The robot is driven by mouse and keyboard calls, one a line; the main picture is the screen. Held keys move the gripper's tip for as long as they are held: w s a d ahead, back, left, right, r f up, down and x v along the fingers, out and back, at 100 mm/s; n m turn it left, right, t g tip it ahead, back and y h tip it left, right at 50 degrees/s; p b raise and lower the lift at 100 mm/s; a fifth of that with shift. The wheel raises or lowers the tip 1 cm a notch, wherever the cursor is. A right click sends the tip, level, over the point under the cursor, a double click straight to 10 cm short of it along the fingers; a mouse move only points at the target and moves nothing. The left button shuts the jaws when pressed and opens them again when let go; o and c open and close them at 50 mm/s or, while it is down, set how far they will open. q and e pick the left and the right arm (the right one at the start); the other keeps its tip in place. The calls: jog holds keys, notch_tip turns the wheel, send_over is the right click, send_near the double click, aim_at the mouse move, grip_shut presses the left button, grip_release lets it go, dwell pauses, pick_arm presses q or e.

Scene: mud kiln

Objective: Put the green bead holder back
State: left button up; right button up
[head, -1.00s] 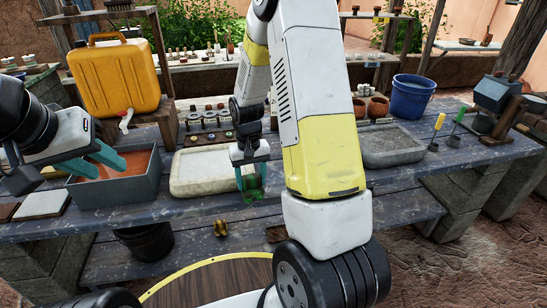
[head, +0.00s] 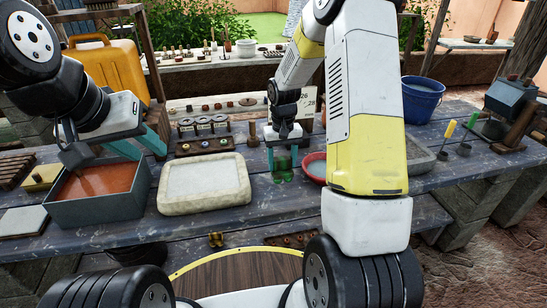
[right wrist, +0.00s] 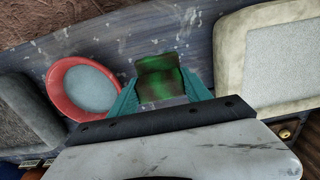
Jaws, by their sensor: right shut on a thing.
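My right gripper (head: 283,156) is shut on the green bead holder (head: 283,174), a small green, partly see-through block. In the right wrist view the bead holder (right wrist: 158,82) sits between the teal fingers (right wrist: 163,101). It is over the table between the pale stone basin and the red bowl; I cannot tell if it touches the table. A dark rack (head: 204,147) with coloured spots stands behind the basin. My left gripper (head: 139,146) is open and empty near the back right of the orange-filled box.
The pale basin (head: 164,205) lies left of the holder, the red bowl (head: 309,167) close on its right. The grey box (head: 98,211) of orange stuff is further left. A blue bucket (head: 421,100) and small tools stand right. Bare table (head: 262,200) shows in front.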

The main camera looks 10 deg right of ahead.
jog(key=shift+f, duration=1.7)
jog(key=shift+f, duration=0.1)
jog(key=o, duration=1.6)
notch_tip(320, 180, up, 12)
jog(key=shift+s+r, duration=0.1)
jog(key=shift+r, duration=0.1)
notch_tip(320, 180, up, 7)
jog(key=t, duration=0.1)
send_over(282, 170)
jog(key=s, duration=0.3)
jog(key=s+a+r+t+y, duration=0.1)
jog(key=s+r, duration=0.4)
jog(key=s, duration=0.5)
jog(key=s+a+r+t+y, duration=0.1)
jog(key=s+r+t, duration=0.3)
jog(key=s, duration=0.6)
jog(key=shift+r, duration=0.65)
